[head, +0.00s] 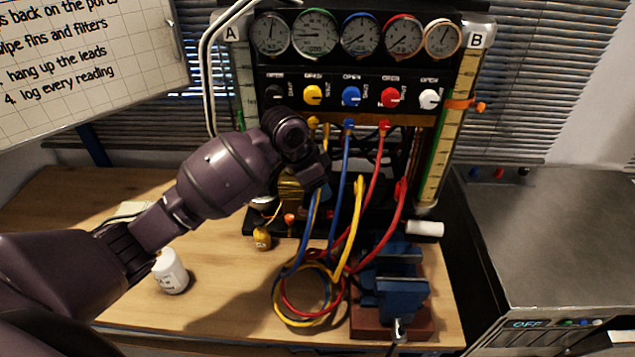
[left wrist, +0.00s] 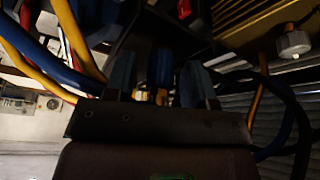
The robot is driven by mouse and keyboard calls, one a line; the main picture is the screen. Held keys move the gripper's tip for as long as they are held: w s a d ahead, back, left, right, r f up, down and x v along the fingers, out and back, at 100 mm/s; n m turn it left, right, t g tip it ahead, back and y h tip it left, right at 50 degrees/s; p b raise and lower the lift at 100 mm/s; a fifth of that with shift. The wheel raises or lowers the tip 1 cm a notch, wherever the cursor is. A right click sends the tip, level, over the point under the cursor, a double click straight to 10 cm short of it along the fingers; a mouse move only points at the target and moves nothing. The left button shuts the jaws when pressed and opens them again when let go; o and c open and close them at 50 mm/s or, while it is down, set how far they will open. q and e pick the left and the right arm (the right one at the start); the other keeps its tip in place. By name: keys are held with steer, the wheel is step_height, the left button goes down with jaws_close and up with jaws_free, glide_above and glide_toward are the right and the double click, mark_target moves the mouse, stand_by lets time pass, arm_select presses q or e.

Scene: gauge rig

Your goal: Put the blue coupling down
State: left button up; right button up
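My left gripper (head: 320,190) reaches in from the left, in front of the gauge rig's lower part. In the left wrist view its two blue-tipped fingers (left wrist: 159,82) stand apart. A blue piece with a brass end, seemingly the blue coupling (left wrist: 161,68), lies between them. Narrow dark gaps seem to show on both sides of it, so the fingers look open around it. In the head view my gripper and wrist largely hide the coupling. What supports it is too dark to tell. My right gripper is in neither view.
Blue, yellow and red hoses (head: 283,293) hang from the rig and coil on the wooden bench. A blue vise (head: 395,285) stands right of the coil. A white bottle (head: 170,272) stands at left. A metal cabinet (head: 560,225) bounds the right side.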

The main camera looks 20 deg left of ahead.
arm_select(q)
steer(key=shift+r, duration=0.1)
steer(key=b+v, duration=0.1)
steer(key=v, duration=1.1)
stand_by(0.4)
steer(key=s+f+n+t, duration=0.1)
steer(key=s+f+n, duration=0.3)
steer(key=s+f, duration=1.1)
steer(key=s+a+f+n+y, duration=0.2)
steer(key=s+a+f+n, duration=0.15)
steer(key=s, duration=0.45)
steer(key=s+a+f+n+y, duration=0.2)
steer(key=s+f+n+y, duration=0.15)
steer(key=s, duration=0.35)
steer(key=w+f+t, duration=0.2)
steer(key=f, duration=0.1)
steer(key=w+f+m+t+h+b, duration=0.1)
steer(key=w+f+t, duration=0.1)
steer(key=f, duration=0.2)
steer(key=w+f+t, duration=0.2)
steer(key=f, duration=0.2)
steer(key=shift+w+a+m+h+b, duration=0.1)
steer(key=shift+w+m+h+b, duration=0.05)
steer(key=shift+m+h+b, duration=0.15)
steer(key=shift+w+f+t, duration=0.15)
steer(key=shift+f+t, duration=0.5)
steer(key=shift+t, duration=0.25)
